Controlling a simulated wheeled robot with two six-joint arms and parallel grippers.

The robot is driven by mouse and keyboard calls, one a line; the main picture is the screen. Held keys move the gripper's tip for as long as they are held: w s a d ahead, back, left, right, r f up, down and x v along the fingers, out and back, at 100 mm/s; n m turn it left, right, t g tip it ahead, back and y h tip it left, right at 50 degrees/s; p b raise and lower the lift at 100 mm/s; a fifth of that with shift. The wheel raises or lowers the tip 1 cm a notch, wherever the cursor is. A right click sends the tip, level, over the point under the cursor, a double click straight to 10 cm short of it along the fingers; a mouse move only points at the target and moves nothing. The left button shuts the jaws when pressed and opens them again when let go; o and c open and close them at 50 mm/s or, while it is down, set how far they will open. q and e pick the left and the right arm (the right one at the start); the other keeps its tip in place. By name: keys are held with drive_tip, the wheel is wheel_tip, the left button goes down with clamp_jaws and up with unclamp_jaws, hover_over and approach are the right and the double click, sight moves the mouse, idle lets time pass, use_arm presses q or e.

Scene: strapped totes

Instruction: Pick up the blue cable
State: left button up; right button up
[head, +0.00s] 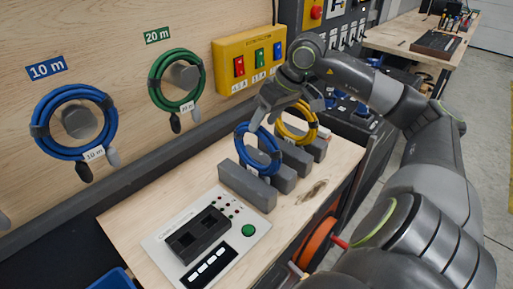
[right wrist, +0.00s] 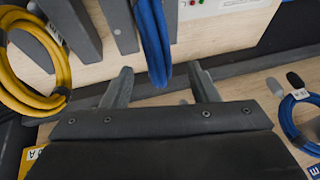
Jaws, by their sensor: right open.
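A coiled blue cable (head: 275,150) stands upright between the grey blocks of a rack on the bench. A second blue cable coil (head: 42,112) hangs on a wall peg under a "10 m" sign. My right gripper (head: 266,112) is at the top of the rack's blue coil, with its jaws open. In the right wrist view, the blue coil (right wrist: 153,38) hangs down between the two spread fingers (right wrist: 162,88), not clamped. Whether a finger touches it is unclear. The wall's blue coil shows at the right edge there (right wrist: 288,122). My left gripper is not in view.
A yellow cable coil (head: 312,133) stands in the rack just behind the blue one. A green coil (head: 152,80) hangs on the wall under a "20 m" sign. A test panel (head: 160,238) lies in front of the rack. A yellow switch box (head: 222,51) is on the wall.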

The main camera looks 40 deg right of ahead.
drive_tip(key=shift+w+a+f+p, duration=0.2)
drive_tip(key=shift+w+f+p, duration=0.1)
drive_tip(key=shift+f+p, duration=0.25)
drive_tip(key=shift+p+x, duration=0.45)
drive_tip(key=shift+x, duration=1.4)
drive_tip(key=shift+d, duration=0.15)
clamp_jaws()
drive_tip(key=shift+w+r, duration=0.1)
drive_tip(key=shift+r, duration=0.05)
